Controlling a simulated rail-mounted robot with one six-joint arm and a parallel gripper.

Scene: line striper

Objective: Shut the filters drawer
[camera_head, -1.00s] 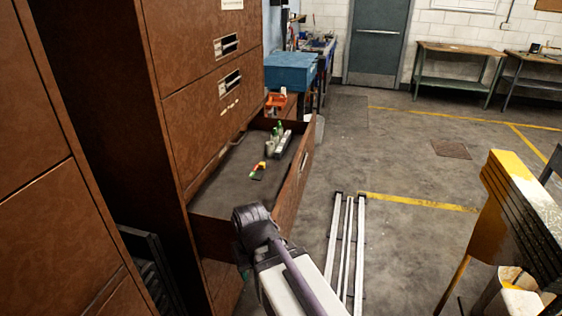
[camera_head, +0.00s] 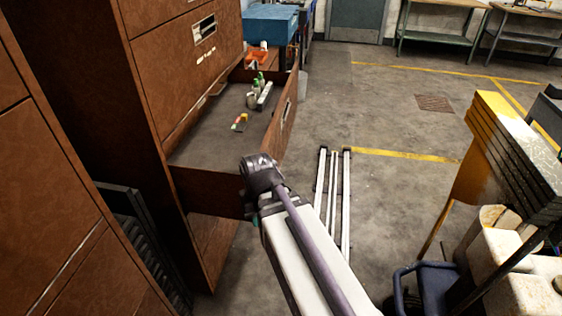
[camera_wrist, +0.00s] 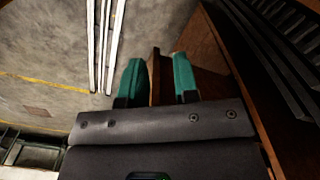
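The open drawer (camera_head: 281,130), brown metal, stands pulled out of a brown cabinet (camera_head: 160,75). Inside it lie a small white-and-green bottle group (camera_head: 258,86) and a small red-and-yellow item (camera_head: 239,122). Whether its label reads filters cannot be told. My gripper (camera_wrist: 158,80) has two teal fingers standing apart. In the wrist view a thin brown panel edge (camera_wrist: 154,68), apparently the drawer front, shows between them, with a gap beside the right finger. In the head view the fingers are mostly hidden behind my wrist, near the drawer's near corner.
Pale metal rails (camera_head: 333,195) lie on the floor right of the drawer. A yellow-edged stack of panels (camera_head: 490,150) and a dark blue bin (camera_head: 425,288) stand at the right. A blue box (camera_head: 270,25) stands behind the drawer. Floor between is clear.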

